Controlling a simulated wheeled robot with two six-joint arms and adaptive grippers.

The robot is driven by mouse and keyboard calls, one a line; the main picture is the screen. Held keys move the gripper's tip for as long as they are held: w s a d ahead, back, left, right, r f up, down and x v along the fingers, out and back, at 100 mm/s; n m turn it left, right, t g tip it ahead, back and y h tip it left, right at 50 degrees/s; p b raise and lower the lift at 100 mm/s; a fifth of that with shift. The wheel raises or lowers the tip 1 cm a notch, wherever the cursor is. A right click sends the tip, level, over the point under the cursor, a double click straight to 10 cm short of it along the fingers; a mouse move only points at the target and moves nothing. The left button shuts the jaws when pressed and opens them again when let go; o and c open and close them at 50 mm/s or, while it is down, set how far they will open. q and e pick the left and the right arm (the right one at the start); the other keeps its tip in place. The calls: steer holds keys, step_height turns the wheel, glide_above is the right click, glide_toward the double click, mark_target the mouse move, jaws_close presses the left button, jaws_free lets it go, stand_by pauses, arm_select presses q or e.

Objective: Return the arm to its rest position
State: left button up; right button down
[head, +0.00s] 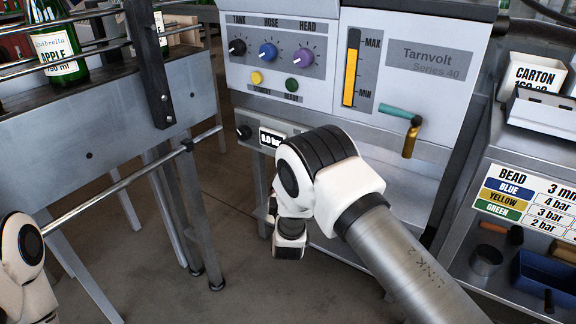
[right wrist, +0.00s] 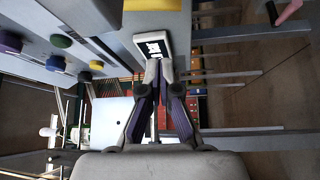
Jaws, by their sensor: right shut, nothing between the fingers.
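My right arm (head: 390,245) reaches in from the lower right in the head view, its white joints bent in front of the machine (head: 420,95). Its gripper is hidden in that view. In the right wrist view, my right gripper (right wrist: 160,70) has its fingertips together with nothing between them. Only a white joint of my left arm (head: 20,262) shows at the left edge. The left gripper is out of view.
A bottle conveyor (head: 100,120) with rails stands left. A shelf with a carton tray (head: 535,73), bead chart (head: 520,195) and blue bin (head: 545,275) stands right.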

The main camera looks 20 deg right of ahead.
steer(key=s+d+f+m+g+y, duration=0.1)
steer(key=s+d+f+g, duration=0.25)
steer(key=s+f, duration=0.65)
steer(key=s+d+f+m+g+y, duration=0.1)
steer(key=s+d+f+g, duration=0.3)
steer(key=s+f, duration=0.6)
steer(key=s+a+f+m+g+y, duration=0.25)
steer(key=s+m+g, duration=0.3)
steer(key=s, duration=0.75)
steer(key=s+a+f+m+g+y, duration=0.1)
steer(key=s+a+m+g+y, duration=0.3)
steer(key=s, duration=1)
step_height(320, 180, up, 24)
steer(key=m+g+h+p, duration=0.1)
steer(key=h+p, duration=0.1)
steer(key=p, duration=2.3)
steer(key=shift+w+d+r+m, duration=0.25)
steer(key=shift+d+m, duration=0.1)
steer(key=shift+d, duration=0.1)
steer(key=shift+h, duration=0.25)
